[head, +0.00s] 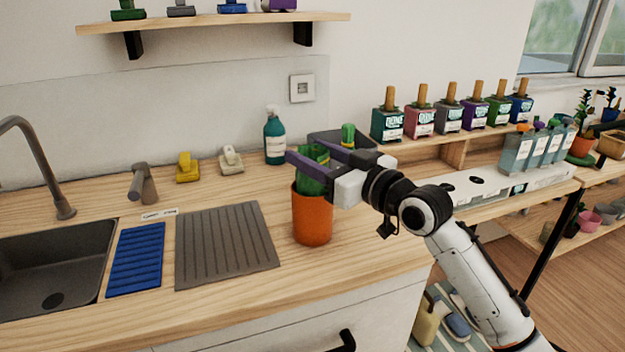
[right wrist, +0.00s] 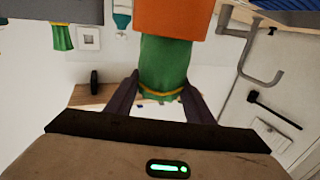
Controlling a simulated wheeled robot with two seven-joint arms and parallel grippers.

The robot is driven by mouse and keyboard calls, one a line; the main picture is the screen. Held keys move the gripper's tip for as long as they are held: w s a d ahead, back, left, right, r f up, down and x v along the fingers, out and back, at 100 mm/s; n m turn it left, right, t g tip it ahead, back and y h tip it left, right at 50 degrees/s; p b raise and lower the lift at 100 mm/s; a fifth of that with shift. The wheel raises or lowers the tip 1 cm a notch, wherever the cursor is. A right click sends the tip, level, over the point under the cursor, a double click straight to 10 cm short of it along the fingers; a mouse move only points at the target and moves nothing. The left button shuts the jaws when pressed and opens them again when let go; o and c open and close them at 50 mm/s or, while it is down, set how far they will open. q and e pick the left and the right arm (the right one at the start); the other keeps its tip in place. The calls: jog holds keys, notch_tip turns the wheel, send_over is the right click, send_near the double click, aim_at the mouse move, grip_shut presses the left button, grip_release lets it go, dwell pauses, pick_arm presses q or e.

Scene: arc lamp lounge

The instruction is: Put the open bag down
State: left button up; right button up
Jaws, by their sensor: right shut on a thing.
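A green bag (head: 312,178) with a yellow band stands up out of an orange bin (head: 312,222) on the wooden counter. My right gripper (head: 309,150) reaches in from the right, just above the bin's rim, and its fingers are shut on the bag's upper part. In the right wrist view, the bag (right wrist: 165,66) sits between the two fingers (right wrist: 163,88), with the orange bin (right wrist: 180,18) beyond it. The bag's lower part is hidden inside the bin. My left gripper is out of view.
A grey ribbed mat (head: 225,245), a blue ribbed mat (head: 136,262) and the sink (head: 50,270) lie to the left. A teal spray bottle (head: 275,138) and a dark box (head: 325,138) with a green item (head: 348,132) stand behind. Bare counter lies in front of the bin.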

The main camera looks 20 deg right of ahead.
notch_tip(320, 180, down, 5)
jog(key=shift+r, duration=0.15)
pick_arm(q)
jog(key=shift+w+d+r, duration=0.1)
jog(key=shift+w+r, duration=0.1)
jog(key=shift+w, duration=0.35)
pick_arm(e)
jog(key=shift+f, duration=0.2)
jog(key=shift+f+b, duration=0.3)
jog(key=shift+b, duration=0.05)
jog(key=o, duration=1.3)
jog(key=shift+r, duration=0.1)
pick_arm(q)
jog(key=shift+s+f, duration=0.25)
pick_arm(e)
jog(key=shift+o, duration=0.2)
jog(key=shift+r, duration=0.1)
